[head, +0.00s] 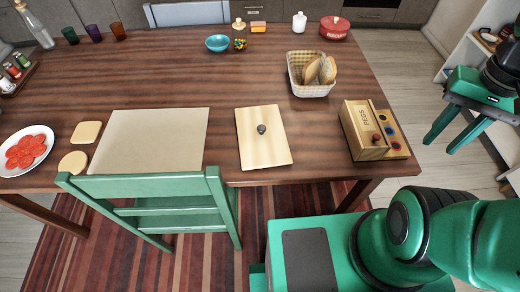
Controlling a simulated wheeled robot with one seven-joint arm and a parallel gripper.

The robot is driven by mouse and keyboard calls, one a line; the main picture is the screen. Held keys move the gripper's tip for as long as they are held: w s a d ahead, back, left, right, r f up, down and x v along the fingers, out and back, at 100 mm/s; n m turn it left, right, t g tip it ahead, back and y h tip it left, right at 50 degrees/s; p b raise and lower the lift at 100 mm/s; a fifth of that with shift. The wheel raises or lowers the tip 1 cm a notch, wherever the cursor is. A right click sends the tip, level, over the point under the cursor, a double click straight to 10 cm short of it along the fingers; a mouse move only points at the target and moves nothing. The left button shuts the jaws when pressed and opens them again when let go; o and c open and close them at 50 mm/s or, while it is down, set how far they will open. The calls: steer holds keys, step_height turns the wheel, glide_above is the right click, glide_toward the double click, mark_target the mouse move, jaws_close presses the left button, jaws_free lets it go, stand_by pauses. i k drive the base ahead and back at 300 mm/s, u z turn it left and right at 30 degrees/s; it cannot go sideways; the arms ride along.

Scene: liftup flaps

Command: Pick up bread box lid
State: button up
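A flat, light wooden board with a small dark round knob in its middle lies on the near part of the table; it looks like the bread box lid (264,148). It lies flat on the tabletop with nothing on it. A wooden box marked "PEGS" (359,121), with a reddish knob on its front, stands to the right of it near the table edge. A woven basket with bread (312,91) stands behind them. My arm's green links fill the lower right, but my gripper is not in view.
The brown wooden table (225,88) carries a beige mat (148,140) left of the board. A green chair (150,190) stands at its near edge. Clear tabletop surrounds the board.

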mark_target(262, 141)
steer(key=u, duration=0.05)
steer(key=k, duration=0.15)
steer(key=u, duration=1.95)
steer(key=k, duration=1.1)
steer(key=z, duration=1.9)
steer(key=i, duration=0.5)
